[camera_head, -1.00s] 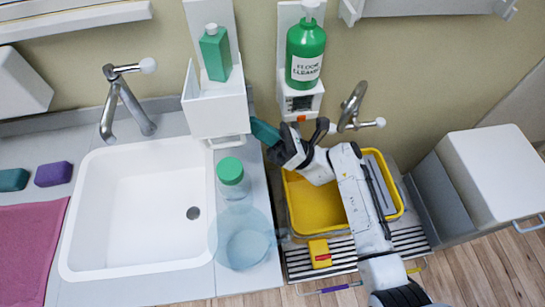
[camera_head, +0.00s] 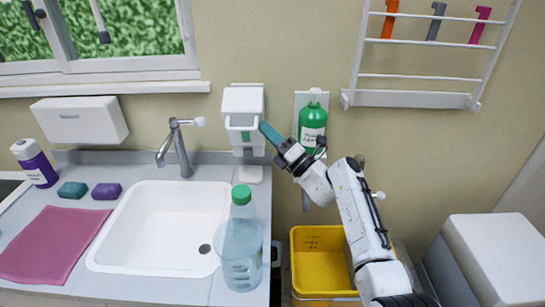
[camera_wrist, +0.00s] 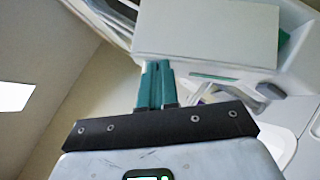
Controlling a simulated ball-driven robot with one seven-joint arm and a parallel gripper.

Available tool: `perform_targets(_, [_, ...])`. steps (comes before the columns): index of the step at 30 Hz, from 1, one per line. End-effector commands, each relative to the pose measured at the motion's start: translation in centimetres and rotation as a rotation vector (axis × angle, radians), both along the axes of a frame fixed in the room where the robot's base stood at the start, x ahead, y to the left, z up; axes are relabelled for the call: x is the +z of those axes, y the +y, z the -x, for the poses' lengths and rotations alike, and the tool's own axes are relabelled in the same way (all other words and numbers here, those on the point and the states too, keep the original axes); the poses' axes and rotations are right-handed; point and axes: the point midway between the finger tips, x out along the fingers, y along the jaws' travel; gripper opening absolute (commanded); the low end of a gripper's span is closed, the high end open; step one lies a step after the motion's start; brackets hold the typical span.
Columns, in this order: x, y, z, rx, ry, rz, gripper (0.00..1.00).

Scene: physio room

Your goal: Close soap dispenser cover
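The white soap dispenser (camera_head: 243,100) hangs on the wall behind the sink. My gripper (camera_head: 266,131) has teal fingertips at the right side of the cover, close to the handle; contact is unclear. In the wrist view the fingers (camera_wrist: 157,68) are together with nothing between them, near the dispenser's large pale panel (camera_wrist: 205,35). A bit of green (camera_wrist: 283,38) shows beside this panel.
A green cleaner bottle (camera_head: 312,130) hangs right of the dispenser, behind my arm. A clear bottle with a green cap (camera_head: 242,245) stands on the counter right of the sink (camera_head: 165,228). A yellow bin (camera_head: 318,262) is below my arm. A rack (camera_head: 425,55) hangs at upper right.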

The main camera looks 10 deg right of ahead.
Motion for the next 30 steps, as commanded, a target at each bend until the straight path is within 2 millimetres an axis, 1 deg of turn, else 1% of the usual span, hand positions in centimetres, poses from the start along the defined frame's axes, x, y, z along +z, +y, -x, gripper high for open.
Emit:
perform_targets(1, [0.4, 0.0, -0.7, 0.001, -0.002, -0.001, 0.00])
perform_targets(3, [0.9, -0.1, -1.4, 0.001, -0.003, 0.000, 0.00])
perform_targets(12, [2.3, -0.5, -3.3, 0.001, -0.002, -0.001, 0.00])
perform_targets(21, [2.6, -0.8, -4.3, 0.001, 0.078, -0.014, 0.00])
perform_targets(30, [2.6, -0.9, -4.7, 0.000, 0.123, -0.023, 0.00])
